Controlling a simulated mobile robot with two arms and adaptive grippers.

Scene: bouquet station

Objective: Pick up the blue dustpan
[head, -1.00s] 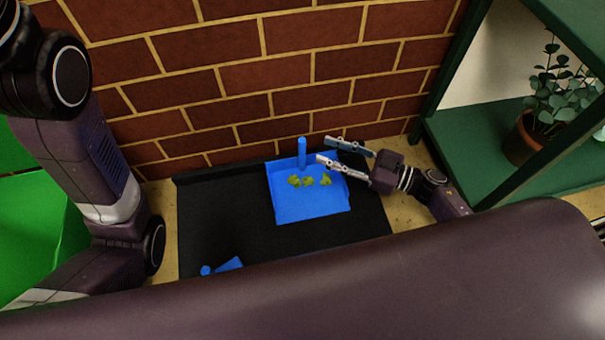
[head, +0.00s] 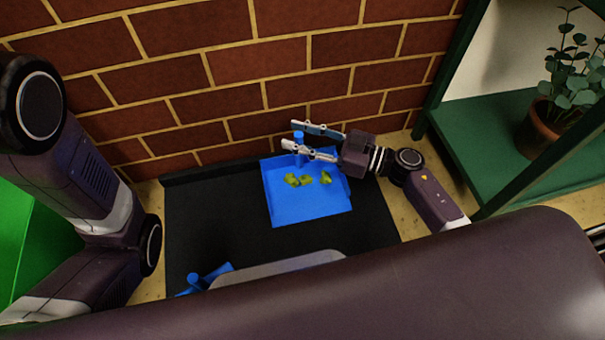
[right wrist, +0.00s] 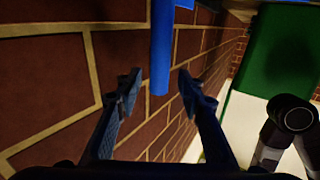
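The blue dustpan (head: 305,202) lies on the black mat (head: 220,215) near the brick wall, with several yellow-green leaf bits (head: 305,179) in its pan. Its upright blue handle (head: 298,139) stands at the back; it also shows in the right wrist view (right wrist: 162,50). My right gripper (head: 296,136) is open at the handle, with one finger on each side. In the right wrist view its fingers (right wrist: 157,86) are apart, with gaps between them and the handle. My left arm comes in at the left, but its gripper is not in view.
A blue brush-like object (head: 205,278) lies at the mat's front, partly hidden. A green shelf (head: 480,135) with a potted plant (head: 540,128) stands at the right. The brick wall (head: 220,90) rises close behind the mat. A green bin-like object (head: 40,245) is at the left.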

